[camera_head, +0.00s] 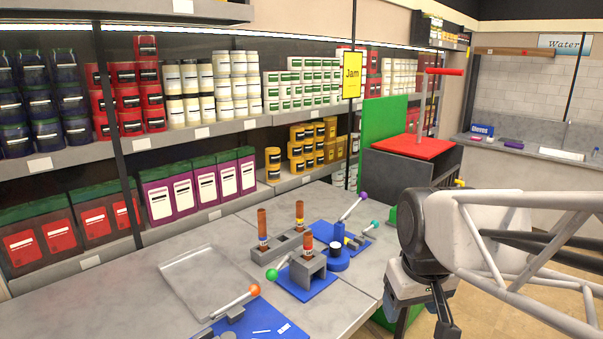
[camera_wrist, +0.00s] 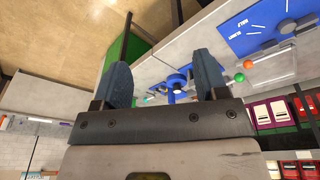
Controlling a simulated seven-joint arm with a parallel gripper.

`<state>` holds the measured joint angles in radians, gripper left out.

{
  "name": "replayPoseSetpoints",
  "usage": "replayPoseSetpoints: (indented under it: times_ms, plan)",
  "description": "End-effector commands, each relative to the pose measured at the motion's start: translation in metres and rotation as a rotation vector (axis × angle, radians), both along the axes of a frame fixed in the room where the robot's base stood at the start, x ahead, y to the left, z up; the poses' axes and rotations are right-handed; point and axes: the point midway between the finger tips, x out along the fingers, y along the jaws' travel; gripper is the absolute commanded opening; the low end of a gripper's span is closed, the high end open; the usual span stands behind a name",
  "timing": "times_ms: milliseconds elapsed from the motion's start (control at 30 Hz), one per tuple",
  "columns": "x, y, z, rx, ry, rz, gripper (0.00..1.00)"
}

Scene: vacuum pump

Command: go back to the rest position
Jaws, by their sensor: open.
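My gripper shows in the wrist view (camera_wrist: 163,70) with its two blue-grey fingers spread wide and nothing between them. In the head view my gripper (camera_head: 415,312) hangs at the right, off the right edge of the grey worktop, clear of the things on it. Its fingertips are partly hidden or cut off there. The worktop (camera_head: 235,285) carries blue plates with levers. A grey block (camera_head: 300,272) stands on the middle blue plate, with brown tubes (camera_head: 262,224) upright nearby.
A transparent tray (camera_head: 200,272) lies on the worktop. A dark box with a red top (camera_head: 413,146) and T-handle stands behind my arm. Shelves of jars (camera_head: 190,95) line the back wall. Open floor (camera_head: 490,310) lies at the right.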

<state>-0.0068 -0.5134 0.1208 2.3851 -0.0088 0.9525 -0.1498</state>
Motion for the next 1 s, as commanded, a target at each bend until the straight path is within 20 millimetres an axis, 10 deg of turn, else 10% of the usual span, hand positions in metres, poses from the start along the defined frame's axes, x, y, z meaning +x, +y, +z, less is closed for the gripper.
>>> replayPoseSetpoints:
  times_ms: [400,1000]
  plan:
    - [-0.074,-0.005,-0.023,0.032,-0.036,-0.167,0.67]
    - [-0.078,-0.005,-0.025,0.034,-0.037,-0.178,0.67]
